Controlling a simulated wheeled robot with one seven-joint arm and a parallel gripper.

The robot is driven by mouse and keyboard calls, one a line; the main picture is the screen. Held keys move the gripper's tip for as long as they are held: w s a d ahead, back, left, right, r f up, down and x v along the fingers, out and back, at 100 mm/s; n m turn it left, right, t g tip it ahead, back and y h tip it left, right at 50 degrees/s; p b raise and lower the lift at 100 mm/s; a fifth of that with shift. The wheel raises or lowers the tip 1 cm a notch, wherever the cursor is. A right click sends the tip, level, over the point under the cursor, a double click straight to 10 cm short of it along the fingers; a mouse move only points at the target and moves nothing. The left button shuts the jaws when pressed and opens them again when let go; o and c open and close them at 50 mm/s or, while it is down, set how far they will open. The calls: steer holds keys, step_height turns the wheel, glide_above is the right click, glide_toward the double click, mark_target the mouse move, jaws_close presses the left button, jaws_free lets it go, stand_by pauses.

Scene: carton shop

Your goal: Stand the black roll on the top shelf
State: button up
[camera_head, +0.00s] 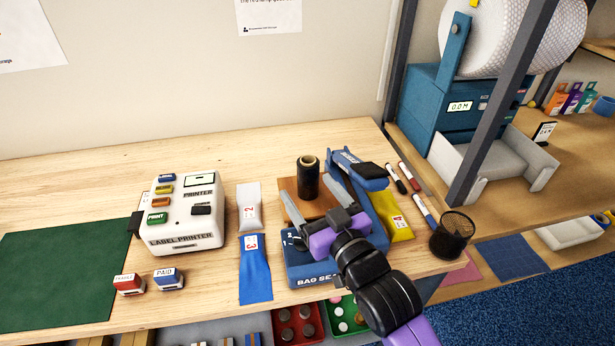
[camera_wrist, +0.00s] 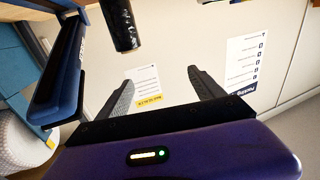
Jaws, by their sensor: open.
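The black roll (camera_head: 308,178) stands upright on a brown board behind the blue bag sealer (camera_head: 312,272) on the bench. My gripper (camera_head: 307,186) is open and empty, its fingers spread and pointing toward the wall. In the head view the roll appears between and beyond the fingertips. In the wrist view, which is upside down, the roll (camera_wrist: 122,25) lies outside the space between the fingers (camera_wrist: 162,80), toward the picture's top. I cannot tell which surface is the top shelf; a rack shelf (camera_head: 600,46) shows at the right edge.
The sealer's raised blue arm (camera_head: 358,168) is close to the right of the roll. A label printer (camera_head: 187,212), bags (camera_head: 255,270) and stamps (camera_head: 168,279) lie to the left. Pens (camera_head: 410,178) and a mesh cup (camera_head: 453,236) are at the right. A dark rack post (camera_head: 490,120) rises beyond.

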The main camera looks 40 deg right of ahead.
mark_target(315, 171)
steer(key=w+d+r+m+g+h, duration=0.2)
steer(key=w+d+g, duration=0.1)
steer(key=w+d, duration=0.45)
steer(key=f+g, duration=0.1)
steer(key=f, duration=0.3)
steer(key=s+d+f+g+y, duration=0.1)
steer(key=shift+f+m+g, duration=0.3)
steer(key=shift+f, duration=0.1)
steer(key=shift+d+f, duration=0.1)
steer(key=shift+f, duration=0.1)
steer(key=shift+a+p+x, duration=0.2)
steer(key=shift+p+x, duration=0.3)
steer(key=shift+x, duration=1.35)
steer(key=shift+a+p+x, duration=0.2)
steer(key=shift+p+x, duration=0.3)
steer(key=shift+x, duration=1.4)
steer(key=shift+w, duration=0.15)
steer(key=shift+c, duration=0.4)
jaws_close()
steer(key=shift+r, duration=0.1)
